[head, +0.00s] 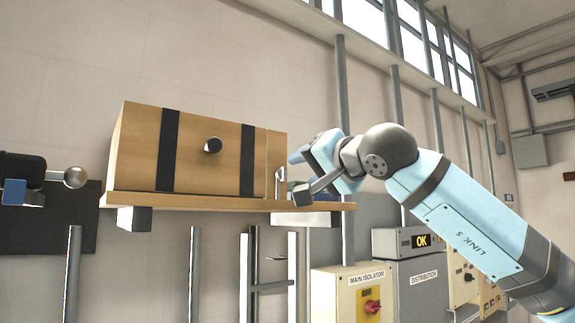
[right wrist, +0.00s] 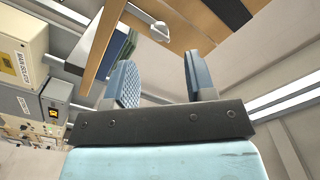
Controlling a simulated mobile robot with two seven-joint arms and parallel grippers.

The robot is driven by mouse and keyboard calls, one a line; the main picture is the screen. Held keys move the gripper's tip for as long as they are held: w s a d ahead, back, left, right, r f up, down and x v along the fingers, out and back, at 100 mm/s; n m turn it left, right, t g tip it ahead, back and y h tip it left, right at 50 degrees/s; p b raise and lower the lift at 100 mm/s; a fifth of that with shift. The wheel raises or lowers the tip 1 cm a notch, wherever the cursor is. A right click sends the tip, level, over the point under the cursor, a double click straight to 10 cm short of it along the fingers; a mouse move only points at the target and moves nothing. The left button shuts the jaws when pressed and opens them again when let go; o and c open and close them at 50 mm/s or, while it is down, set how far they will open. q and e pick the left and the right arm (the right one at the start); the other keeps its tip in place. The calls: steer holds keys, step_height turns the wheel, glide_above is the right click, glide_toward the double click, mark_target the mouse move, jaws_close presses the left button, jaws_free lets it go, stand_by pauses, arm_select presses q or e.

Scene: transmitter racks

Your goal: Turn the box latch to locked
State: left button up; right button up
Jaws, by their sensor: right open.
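A pale wooden box (head: 210,160) with two dark straps and a round black knob stands on a wooden shelf (head: 190,202). A small pale metal latch (head: 279,182) sits at the box's right end, low down. It also shows in the right wrist view (right wrist: 160,30), beyond the fingertips. My right gripper (head: 299,176) is just right of the latch, its blue fingers apart. In the right wrist view the jaws (right wrist: 162,76) are empty, and a gap separates them from the latch. I cannot make out a locked mark.
A silver ball on a dark fitting (head: 75,177) is at the left edge. Below the shelf are a main isolator box (head: 352,292) and a distribution cabinet (head: 418,285). Wall pipes stand behind my right arm. Something greenish lies on the shelf behind the gripper.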

mark_target(285, 174)
steer(key=p+x, duration=0.2)
steer(key=x, duration=0.3)
steer(key=shift+w+a+r, duration=0.1)
steer(key=shift+w+a, duration=0.15)
steer(key=shift+w, duration=0.1)
steer(key=shift+w+a, duration=0.25)
steer(key=shift+w, duration=0.15)
steer(key=c, duration=0.9)
